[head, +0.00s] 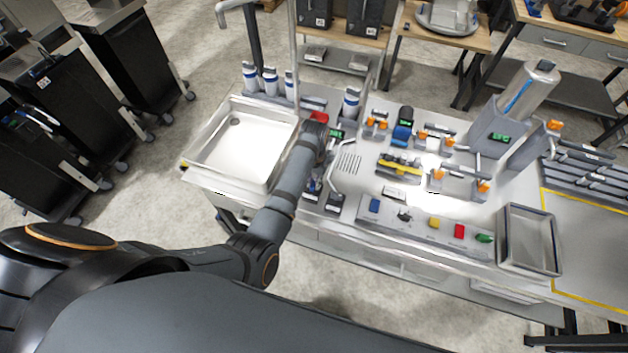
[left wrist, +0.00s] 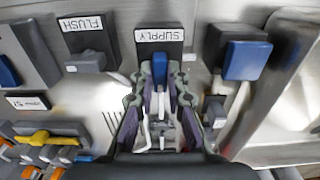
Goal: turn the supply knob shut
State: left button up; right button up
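The supply knob (left wrist: 160,70) is a narrow blue lever in front of the SUPPLY label (left wrist: 159,34), which reads upside down in the left wrist view. My left gripper (left wrist: 160,78) has one finger on each side of the lever, and the tips appear to press on it. In the head view the left gripper (head: 318,170) is mostly hidden under my wrist, by the front of the bench between sink and buttons. A little of the blue knob (head: 314,186) shows there. My right gripper is not in view.
The grey FLUSH knob (left wrist: 86,62) and another blue knob (left wrist: 247,61) flank the supply knob closely. The sink (head: 240,145) lies left, a panel of coloured buttons (head: 433,222) right. A thin bent pipe (head: 350,185) rises near the gripper.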

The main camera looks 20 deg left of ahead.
pick_arm(q)
grip_shut()
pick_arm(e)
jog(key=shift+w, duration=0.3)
pick_arm(q)
jog(key=shift+m, duration=0.3)
jog(key=m, duration=0.3)
jog(key=shift+m, duration=0.4)
jog(key=m, duration=0.4)
jog(key=shift+m, duration=0.3)
jog(key=m, duration=0.4)
jog(key=shift+m, duration=2.4)
